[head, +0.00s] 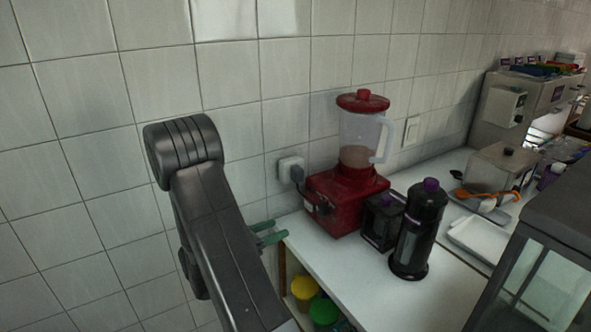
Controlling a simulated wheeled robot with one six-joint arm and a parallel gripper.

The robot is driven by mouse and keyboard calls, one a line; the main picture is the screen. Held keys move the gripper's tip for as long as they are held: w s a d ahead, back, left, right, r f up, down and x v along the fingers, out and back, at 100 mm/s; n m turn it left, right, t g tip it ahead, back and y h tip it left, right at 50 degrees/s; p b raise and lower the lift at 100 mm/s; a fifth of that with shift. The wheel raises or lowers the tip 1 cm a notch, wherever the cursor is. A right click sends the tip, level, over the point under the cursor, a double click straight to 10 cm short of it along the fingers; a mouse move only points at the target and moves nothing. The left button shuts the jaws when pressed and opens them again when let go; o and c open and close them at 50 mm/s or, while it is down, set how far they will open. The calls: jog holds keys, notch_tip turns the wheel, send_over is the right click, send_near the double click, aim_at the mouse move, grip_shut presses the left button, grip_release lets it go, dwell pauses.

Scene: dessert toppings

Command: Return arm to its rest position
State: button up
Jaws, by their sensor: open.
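My dark grey arm rises at the left of the head view, in front of the tiled wall, with its rounded joint at the top. My gripper (280,229) shows only in part behind the arm, as two green fingers pointing right. The fingers are apart and I see nothing between them. They are near the left end of the white counter (335,272), to the left of the red blender; the gripper's body is hidden by the arm.
A red blender (345,197) stands on the counter by a wall socket. A black box (382,221) and a black bottle (416,235) stand to its right. A white tray (476,239) and grey machine (499,168) are farther right. Yellow (304,288) and green (324,311) lids show below.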

aim_at(318, 212)
jog(key=p+x, duration=0.2)
jog(key=x, duration=1.1)
jog(key=shift+w+d, duration=0.25)
jog(key=shift+d, duration=0.1)
jog(key=shift+a, duration=0.1)
